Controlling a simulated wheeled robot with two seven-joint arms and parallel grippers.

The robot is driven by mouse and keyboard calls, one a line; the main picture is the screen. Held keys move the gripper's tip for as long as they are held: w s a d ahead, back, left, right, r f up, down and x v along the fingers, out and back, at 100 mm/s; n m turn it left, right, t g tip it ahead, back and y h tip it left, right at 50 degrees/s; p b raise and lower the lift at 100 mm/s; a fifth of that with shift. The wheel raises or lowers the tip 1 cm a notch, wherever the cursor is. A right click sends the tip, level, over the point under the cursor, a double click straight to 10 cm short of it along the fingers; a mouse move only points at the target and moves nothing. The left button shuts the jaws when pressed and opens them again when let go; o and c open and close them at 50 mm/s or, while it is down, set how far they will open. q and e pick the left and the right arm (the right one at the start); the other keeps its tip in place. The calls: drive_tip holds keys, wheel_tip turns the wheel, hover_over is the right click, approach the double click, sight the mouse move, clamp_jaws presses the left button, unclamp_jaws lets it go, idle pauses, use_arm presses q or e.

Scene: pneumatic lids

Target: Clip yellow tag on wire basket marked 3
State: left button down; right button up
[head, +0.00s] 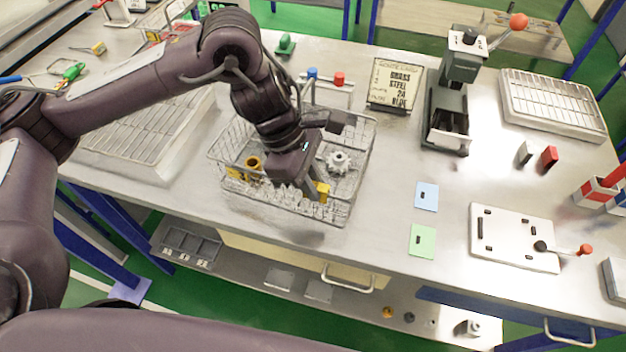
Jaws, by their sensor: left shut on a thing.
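A wire basket (355,165) stands on the metal bench, with a grey gear (339,161) and a brass-coloured ring part (253,163) inside. My left gripper (318,193) is at the front side of the basket, pointing down, shut on a small yellow tag (323,189). The tag is at or just over the basket's front wall; I cannot tell whether it touches the wire. Another yellow patch (236,173) shows at the basket's front left. No number 3 can be read on the basket. My arm hides the basket's back left part. My right gripper is not in view.
A sign board (394,84) and a lever press (455,95) stand behind, to the right. Blue (426,196) and green (422,240) cards and a white plate with a lever (513,237) lie right of the basket. A wire rack (140,135) lies left. Bench between basket and cards is clear.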

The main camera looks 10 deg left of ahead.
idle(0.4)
use_arm(q)
drive_tip(key=c, duration=0.9)
unclamp_jaws()
drive_tip(key=shift+r, duration=0.1)
drive_tip(key=shift+r+p, duration=2.95)
drive_tip(key=shift+r, duration=0.5)
drive_tip(key=shift+f, duration=0.1)
